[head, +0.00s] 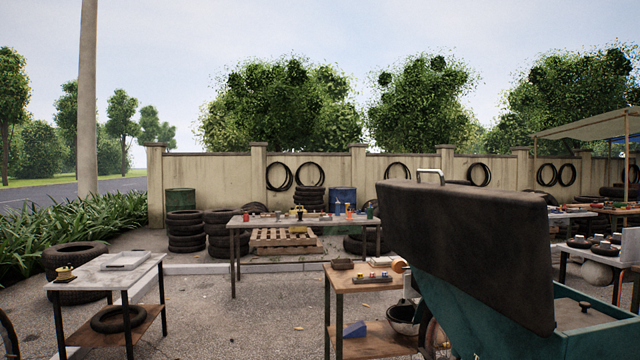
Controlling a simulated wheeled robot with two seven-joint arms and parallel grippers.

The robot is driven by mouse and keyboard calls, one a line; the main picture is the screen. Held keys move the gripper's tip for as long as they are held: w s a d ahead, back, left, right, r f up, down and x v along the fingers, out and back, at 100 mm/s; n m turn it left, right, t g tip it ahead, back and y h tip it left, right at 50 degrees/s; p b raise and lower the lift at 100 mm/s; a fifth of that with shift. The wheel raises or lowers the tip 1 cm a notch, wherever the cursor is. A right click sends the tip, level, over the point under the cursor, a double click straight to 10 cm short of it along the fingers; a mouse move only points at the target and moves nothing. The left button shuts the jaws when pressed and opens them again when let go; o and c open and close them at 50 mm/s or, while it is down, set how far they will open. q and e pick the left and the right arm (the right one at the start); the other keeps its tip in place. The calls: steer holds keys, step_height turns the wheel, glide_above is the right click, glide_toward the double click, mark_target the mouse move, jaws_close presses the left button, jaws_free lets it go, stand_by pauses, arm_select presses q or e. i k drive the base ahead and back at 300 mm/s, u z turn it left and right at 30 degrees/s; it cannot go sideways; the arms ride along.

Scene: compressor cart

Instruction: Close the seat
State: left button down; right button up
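A dark brown-black padded seat (465,245) stands raised and tilted at the right of the head view. It is hinged up over a teal cart body (470,318). Part of the cart's open top (590,318) shows at the lower right, with a small dark knob on it. A pale metal handle (431,174) shows above the seat's far edge. The cart's lower part is cut off by the frame. Neither of my grippers shows in this view.
A small wooden table (365,284) with small items stands just left of the cart. A white-topped table (105,270) stands at the left, and a longer table (300,221) stands farther back. Open gravel (230,315) lies between them. Stacked tires (186,232) line the wall.

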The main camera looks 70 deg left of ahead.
mark_target(493, 245)
steer(key=u, duration=1.15)
steer(key=k, duration=0.3)
steer(key=u, duration=1.85)
steer(key=i, duration=1)
steer(key=z, duration=0.35)
steer(key=i, duration=1)
steer(key=z, duration=0.9)
